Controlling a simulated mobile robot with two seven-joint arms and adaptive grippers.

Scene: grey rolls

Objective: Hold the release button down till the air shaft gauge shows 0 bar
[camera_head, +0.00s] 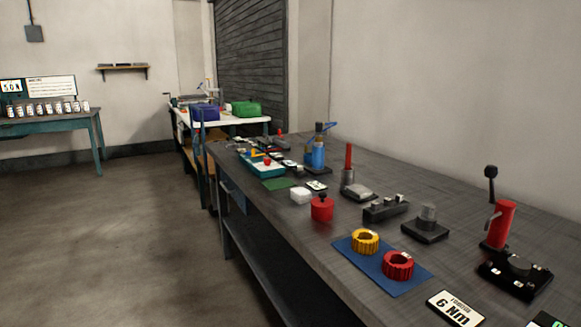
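Neither of my grippers is in view. I cannot pick out the air shaft, its gauge or the release button for sure, and no bar reading is legible. A long dark workbench (330,285) runs from the near right to the back. At its right end stands a red cylinder with a black lever (500,222). In front of it is a black base with a round black top (518,268) and small pale labels. Nothing is seen touching these things.
A yellow ring (365,240) and a red ring (398,265) are on a blue mat (399,288). A red pot (322,208) stands farther back. The floor (130,240) left of the bench is clear.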

